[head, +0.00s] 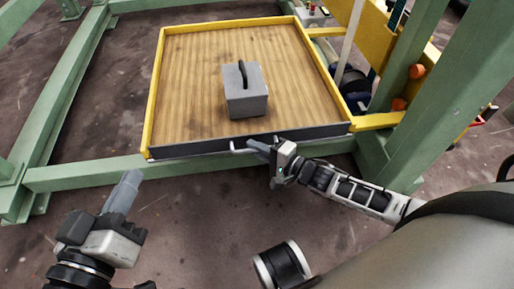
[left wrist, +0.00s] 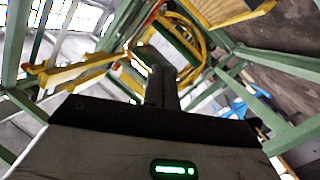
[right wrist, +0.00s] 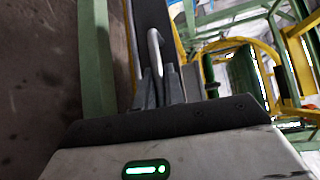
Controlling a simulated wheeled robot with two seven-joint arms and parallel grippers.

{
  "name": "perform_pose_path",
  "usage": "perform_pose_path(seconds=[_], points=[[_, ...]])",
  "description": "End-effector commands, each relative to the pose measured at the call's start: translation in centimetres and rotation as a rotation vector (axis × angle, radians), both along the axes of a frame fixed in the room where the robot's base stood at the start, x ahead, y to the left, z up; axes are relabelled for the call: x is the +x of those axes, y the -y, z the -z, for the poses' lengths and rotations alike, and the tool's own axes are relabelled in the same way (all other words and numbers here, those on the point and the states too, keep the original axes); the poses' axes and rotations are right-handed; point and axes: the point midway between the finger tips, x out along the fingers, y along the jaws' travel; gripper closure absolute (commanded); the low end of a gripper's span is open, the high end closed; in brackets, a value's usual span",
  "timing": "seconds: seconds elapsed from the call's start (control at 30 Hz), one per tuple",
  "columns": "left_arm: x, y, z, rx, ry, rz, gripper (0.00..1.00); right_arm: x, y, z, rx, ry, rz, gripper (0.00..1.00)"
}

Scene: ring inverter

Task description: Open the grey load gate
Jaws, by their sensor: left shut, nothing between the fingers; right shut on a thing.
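The grey load gate (head: 200,149) is the dark grey panel along the near edge of the yellow-rimmed wooden tray (head: 190,85). It looks upright, closing the near side. A light metal handle (head: 240,149) sticks out from its middle; it also shows in the right wrist view (right wrist: 154,50). My right gripper (head: 252,145) is at the handle, with its fingers shut on it (right wrist: 157,88). My left gripper (head: 128,180) is shut and empty, off to the lower left, apart from the gate. It shows in the left wrist view (left wrist: 161,88).
A grey block with a dark handle (head: 247,98) stands on the tray floor. Green frame beams (head: 85,175) run below and beside the tray. A thick green post (head: 450,90) and yellow machinery (head: 372,45) stand at the right. Open floor lies in front of the gate.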

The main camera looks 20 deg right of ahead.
Motion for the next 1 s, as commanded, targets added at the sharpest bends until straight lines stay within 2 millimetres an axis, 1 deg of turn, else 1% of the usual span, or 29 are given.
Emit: perform_pose_path(seconds=[0.53,0.83,1.0], points=[[-0.2,0.2,0.1,-0.038,-0.002,0.006,1.0,-0.9,-0.2,1.2,-0.03,0.091,-0.001,1.0],[0.7,-0.2,-1.2,-0.024,0.086,-0.013,1.0,-1.7,-0.3,2.5,-0.032,0.09,-0.001,1.0],[0.8,-0.2,-1.1,-0.006,0.114,-0.014,1.0,-1.9,-0.4,3.5,-0.034,0.091,0.0,1.0]])
